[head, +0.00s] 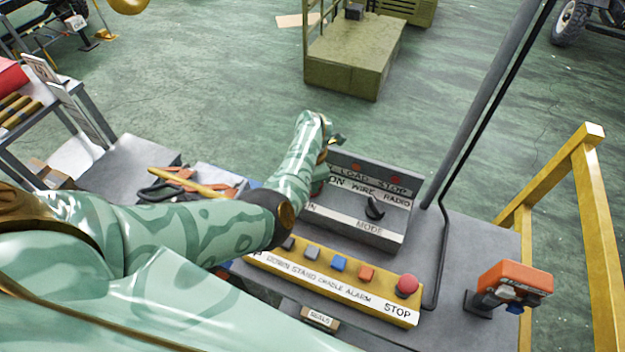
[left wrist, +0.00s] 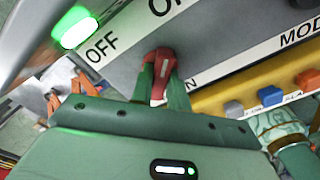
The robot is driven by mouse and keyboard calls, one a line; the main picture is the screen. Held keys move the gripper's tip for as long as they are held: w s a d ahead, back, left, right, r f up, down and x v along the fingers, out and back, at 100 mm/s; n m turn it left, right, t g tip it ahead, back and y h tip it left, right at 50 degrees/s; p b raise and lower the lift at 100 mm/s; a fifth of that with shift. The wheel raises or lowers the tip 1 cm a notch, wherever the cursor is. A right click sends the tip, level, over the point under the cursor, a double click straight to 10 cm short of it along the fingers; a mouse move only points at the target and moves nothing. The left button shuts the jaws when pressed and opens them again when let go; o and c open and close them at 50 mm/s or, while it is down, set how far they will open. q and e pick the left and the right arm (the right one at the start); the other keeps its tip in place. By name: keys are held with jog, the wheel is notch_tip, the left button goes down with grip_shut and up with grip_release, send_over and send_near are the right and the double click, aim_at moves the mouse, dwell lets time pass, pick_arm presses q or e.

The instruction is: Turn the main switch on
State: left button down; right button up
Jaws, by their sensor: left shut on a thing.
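The main switch shows in the left wrist view as a red handle (left wrist: 162,62) with a white mark, on the grey control panel (left wrist: 125,72). My left gripper (left wrist: 159,86) is shut on this handle, one green finger on each side. The word OFF stands up and left of the handle. A partly hidden label ending in N lies below right of it. My right gripper is in neither view.
A green lamp (left wrist: 75,27) glows near OFF. A black mode knob (head: 374,208) is right of my gripper. A yellow button strip (head: 330,283) with a red stop button (head: 407,285) lies in front. A grey pole (head: 490,100) and yellow rail (head: 590,200) stand right.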

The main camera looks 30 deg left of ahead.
pick_arm(q)
jog(key=shift+r, duration=0.1)
jog(key=c, duration=1.4)
grip_release()
jog(key=shift+o, duration=0.2)
notch_tip(320, 180, up, 16)
jog(key=p, duration=0.4)
jog(key=shift+p, duration=0.3)
